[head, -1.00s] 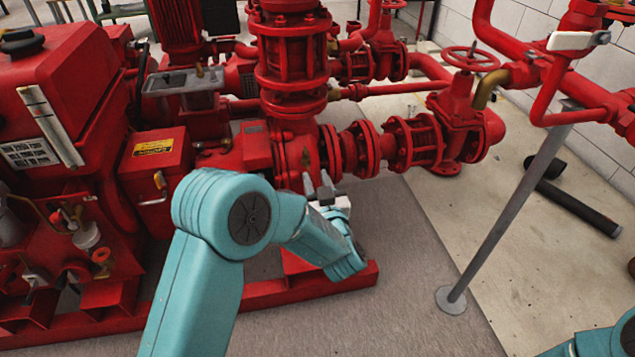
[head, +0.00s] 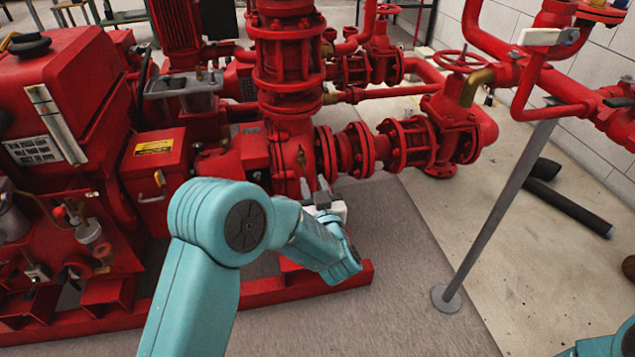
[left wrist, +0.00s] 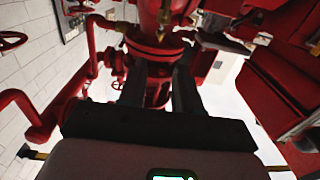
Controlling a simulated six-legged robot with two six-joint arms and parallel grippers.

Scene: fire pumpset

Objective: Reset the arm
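My left arm, teal, rises from the bottom of the head view and bends right. Its grey left gripper (head: 314,188) points up and away, in front of the red pump pipework (head: 290,155). Two fingers show with a gap between them. In the left wrist view, the two dark fingers (left wrist: 160,92) also stand apart, with red pipework seen between them and nothing held. Only a teal piece of my right arm shows at the bottom right corner of the head view; its gripper is out of view.
A red engine unit (head: 75,95) stands at left above a red base rail (head: 300,285). A valve with a red handwheel (head: 463,58) is at right. A grey support post (head: 500,205) stands on the floor. Dark pipe pieces (head: 570,208) lie near the wall. Grey floor (head: 400,270) ahead right is open.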

